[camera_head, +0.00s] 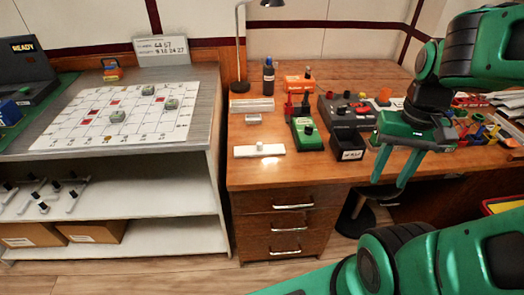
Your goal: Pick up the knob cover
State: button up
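My gripper (388,183) hangs at the right, in front of the wooden desk (238,172), pointing down. Its two green fingers are apart, with nothing visible between them. I cannot tell for sure which thing is the knob cover. A flat white plate with a small raised knob (259,150) lies near the desk's front left edge, left of my gripper. A green box with a pale round knob (307,137) stands farther right. A small black open-topped box (347,150) is closest to my gripper, apart from it on its left.
A grey device with red and black knobs (348,112), a dark bottle (268,76) and a lamp base (239,85) stand on the desk. Small coloured parts (478,133) clutter its right side. A grid board (62,138) with small blocks covers the left table. Bare desk surrounds the white plate.

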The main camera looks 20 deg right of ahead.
aim_at(260, 150)
jog(key=z, duration=1.35)
jog(key=k, duration=1.3)
jog(key=u, duration=0.95)
jog(key=i, duration=1.05)
jog(key=z, duration=0.05)
